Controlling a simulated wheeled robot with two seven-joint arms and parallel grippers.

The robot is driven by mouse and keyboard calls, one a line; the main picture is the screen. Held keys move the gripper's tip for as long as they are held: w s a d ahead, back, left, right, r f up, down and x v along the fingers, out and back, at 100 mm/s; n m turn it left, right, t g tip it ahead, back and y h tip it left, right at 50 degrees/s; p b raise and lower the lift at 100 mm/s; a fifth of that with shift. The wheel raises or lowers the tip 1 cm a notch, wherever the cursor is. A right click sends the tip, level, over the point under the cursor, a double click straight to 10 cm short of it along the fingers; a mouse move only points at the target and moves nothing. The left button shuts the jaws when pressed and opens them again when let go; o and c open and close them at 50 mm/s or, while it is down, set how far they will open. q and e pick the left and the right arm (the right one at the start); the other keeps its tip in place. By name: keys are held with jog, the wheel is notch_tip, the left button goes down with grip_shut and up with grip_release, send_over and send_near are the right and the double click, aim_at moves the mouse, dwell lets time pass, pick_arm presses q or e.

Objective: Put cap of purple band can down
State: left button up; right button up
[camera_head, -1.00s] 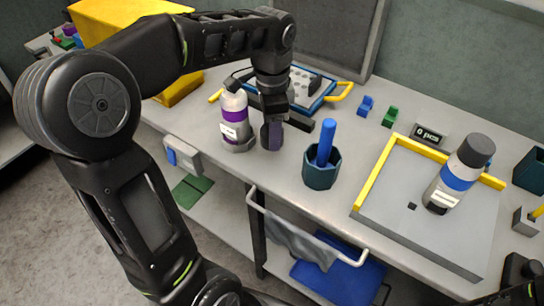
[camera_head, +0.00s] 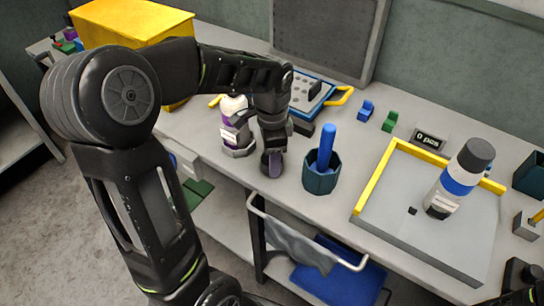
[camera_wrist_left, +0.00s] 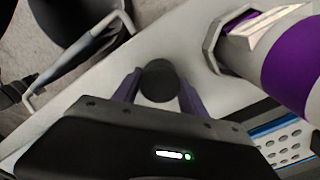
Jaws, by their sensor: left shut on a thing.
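The purple band can (camera_head: 229,108) stands upright in a grey holder on the bench and shows no cap on its top. In the left wrist view the can (camera_wrist_left: 290,62) is at the upper right, with its purple band and pale label. My left gripper (camera_head: 271,164) points down beside the can, to its right and nearer the bench front. Its fingers are shut on a round dark grey cap (camera_wrist_left: 160,82), which lies at or close to the bench surface; I cannot tell whether it touches.
A dark teal cup (camera_head: 320,178) with a blue rod stands just right of my left gripper. A blue band can (camera_head: 459,180) is on the yellow-edged grey pad (camera_head: 395,225). Behind are a blue tray (camera_head: 326,100) and small blue and green blocks. The bench front edge is close.

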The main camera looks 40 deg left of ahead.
pick_arm(q)
jog(key=shift+f, duration=0.15)
jog(key=o, duration=1.3)
notch_tip(320, 180, up, 12)
jog(key=shift+r, duration=0.2)
dwell(0.5)
